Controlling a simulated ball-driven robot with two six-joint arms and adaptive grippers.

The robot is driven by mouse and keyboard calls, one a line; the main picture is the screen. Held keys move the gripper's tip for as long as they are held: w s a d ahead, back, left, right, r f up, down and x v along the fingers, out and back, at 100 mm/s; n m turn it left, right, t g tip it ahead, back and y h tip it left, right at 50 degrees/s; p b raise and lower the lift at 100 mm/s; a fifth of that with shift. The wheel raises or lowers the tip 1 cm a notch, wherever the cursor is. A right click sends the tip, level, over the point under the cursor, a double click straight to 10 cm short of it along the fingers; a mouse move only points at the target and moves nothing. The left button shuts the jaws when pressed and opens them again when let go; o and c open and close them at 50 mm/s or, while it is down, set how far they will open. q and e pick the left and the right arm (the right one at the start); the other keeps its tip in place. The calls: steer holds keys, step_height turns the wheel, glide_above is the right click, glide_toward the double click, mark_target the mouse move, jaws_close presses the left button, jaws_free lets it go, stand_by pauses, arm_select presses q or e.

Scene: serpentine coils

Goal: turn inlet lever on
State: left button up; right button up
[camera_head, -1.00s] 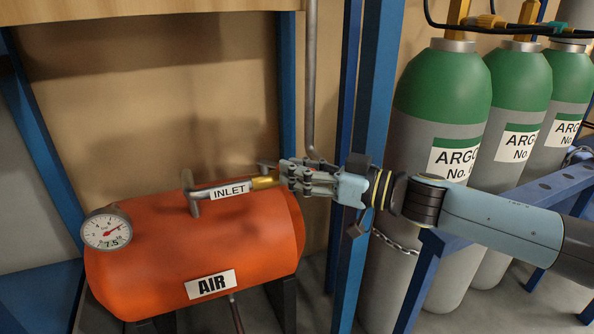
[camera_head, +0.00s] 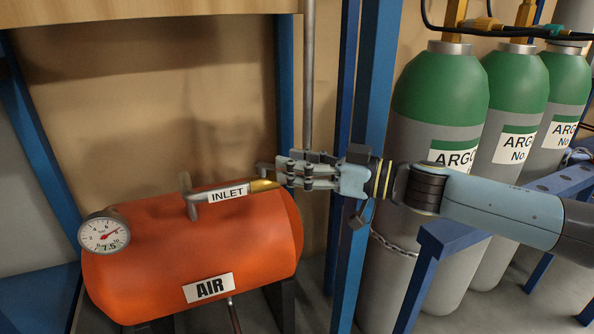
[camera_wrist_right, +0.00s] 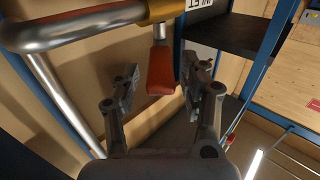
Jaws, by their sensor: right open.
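The red inlet lever (camera_wrist_right: 161,72) hangs on a short silver stem below the brass valve (camera_wrist_right: 163,10) in the right wrist view. My right gripper (camera_wrist_right: 161,68) is open, with one finger on either side of the lever; I cannot tell whether either finger touches it. In the head view my right gripper (camera_head: 284,176) is at the right end of the brass valve (camera_head: 263,185) on the pipe labelled INLET (camera_head: 227,194). There the gripper hides the lever. My left gripper is not in view.
The orange air tank (camera_head: 150,245) with a pressure gauge (camera_head: 104,233) is below the pipe. A blue post (camera_head: 365,120) stands behind my right wrist. Green-topped argon cylinders (camera_head: 440,100) stand at the right. A bent silver pipe (camera_wrist_right: 70,30) runs close to the gripper.

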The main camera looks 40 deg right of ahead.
step_height(320, 180, up, 8)
steer(key=shift+r, duration=0.2)
